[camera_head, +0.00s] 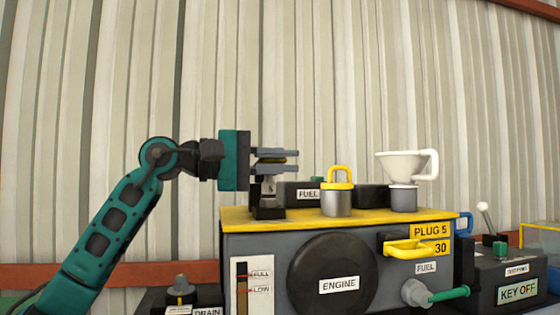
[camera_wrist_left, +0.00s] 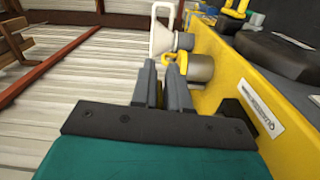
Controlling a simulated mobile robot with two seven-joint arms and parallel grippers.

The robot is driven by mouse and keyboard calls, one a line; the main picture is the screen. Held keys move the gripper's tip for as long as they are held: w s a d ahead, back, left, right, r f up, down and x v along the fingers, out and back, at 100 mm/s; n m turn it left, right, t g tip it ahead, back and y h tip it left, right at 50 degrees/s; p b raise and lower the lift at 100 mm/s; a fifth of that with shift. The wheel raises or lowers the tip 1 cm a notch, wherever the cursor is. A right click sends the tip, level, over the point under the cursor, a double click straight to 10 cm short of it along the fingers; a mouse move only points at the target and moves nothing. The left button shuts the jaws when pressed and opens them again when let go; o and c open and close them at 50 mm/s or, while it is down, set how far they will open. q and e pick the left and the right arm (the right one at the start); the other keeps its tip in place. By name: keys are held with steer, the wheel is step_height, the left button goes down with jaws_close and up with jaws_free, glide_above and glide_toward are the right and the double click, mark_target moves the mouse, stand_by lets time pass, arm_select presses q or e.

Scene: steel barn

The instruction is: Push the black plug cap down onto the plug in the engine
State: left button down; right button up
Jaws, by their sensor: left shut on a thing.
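The engine (camera_head: 300,265) is a grey box with a yellow top plate. At the left end of the plate a silver plug-like piece (camera_head: 268,188) stands on a black base (camera_head: 268,212). My left gripper (camera_head: 288,160) is directly above it, reaching in from the left with its fingers level. It is shut on a small dark piece with a yellowish edge, mostly hidden between the fingers; I cannot tell for sure that this is the black plug cap. My right gripper is not in view.
A silver can with a yellow loop handle (camera_head: 338,198) and a white funnel (camera_head: 402,165) stand farther right on the engine top. A black box labelled FUEL (camera_head: 307,193) is behind. A yellow handle (camera_head: 405,248) sticks out in front.

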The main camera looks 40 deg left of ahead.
arm_select(q)
steer(key=shift+s+f+b, duration=0.1)
steer(key=shift+f+b, duration=0.35)
steer(key=shift+f, duration=0.3)
steer(key=shift+d, duration=0.1)
steer(key=shift+f, duration=0.1)
steer(key=c, duration=1.2)
jaws_free()
